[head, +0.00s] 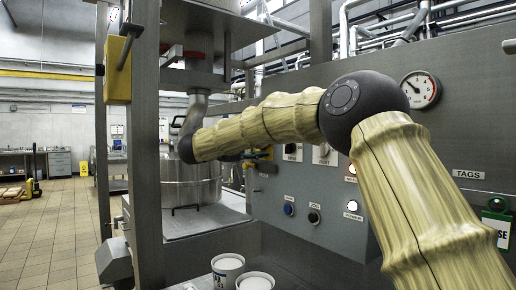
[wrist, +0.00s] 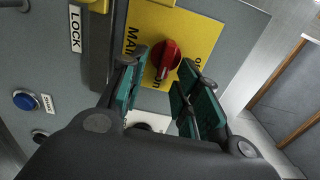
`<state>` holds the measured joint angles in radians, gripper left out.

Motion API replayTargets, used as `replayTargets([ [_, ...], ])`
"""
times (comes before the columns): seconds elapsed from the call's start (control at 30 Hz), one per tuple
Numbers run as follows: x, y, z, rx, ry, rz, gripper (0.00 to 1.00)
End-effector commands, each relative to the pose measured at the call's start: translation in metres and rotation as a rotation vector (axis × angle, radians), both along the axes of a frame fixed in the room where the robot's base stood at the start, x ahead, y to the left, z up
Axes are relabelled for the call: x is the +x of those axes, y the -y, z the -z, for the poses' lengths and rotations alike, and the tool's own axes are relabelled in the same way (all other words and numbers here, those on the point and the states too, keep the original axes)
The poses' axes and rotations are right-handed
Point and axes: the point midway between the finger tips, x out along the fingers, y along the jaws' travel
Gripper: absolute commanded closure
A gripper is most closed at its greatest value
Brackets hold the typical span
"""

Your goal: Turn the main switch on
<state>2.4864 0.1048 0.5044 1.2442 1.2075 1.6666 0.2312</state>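The main switch (wrist: 166,60) is a red rotary knob on a yellow plate (wrist: 200,28) in the wrist view. I see no contact with the knob, and cannot tell the exact gap.
A blue button (wrist: 27,100) sits on the panel left of the gripper, near a LOCK label (wrist: 75,28). In the head view, a pressure gauge (head: 421,89) is on the panel, a steel vessel (head: 190,183) stands at left, and two white tubs (head: 228,264) are below.

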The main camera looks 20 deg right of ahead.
Motion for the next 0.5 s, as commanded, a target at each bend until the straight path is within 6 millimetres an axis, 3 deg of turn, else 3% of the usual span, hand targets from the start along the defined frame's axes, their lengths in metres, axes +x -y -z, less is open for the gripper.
replayTargets([
  [0.27, -0.004, -0.012, -0.001, -0.001, 0.0, -0.001, 0.68],
  [0.5, -0.018, -0.051, 0.0, -0.001, 0.0, -0.002, 0.68],
])
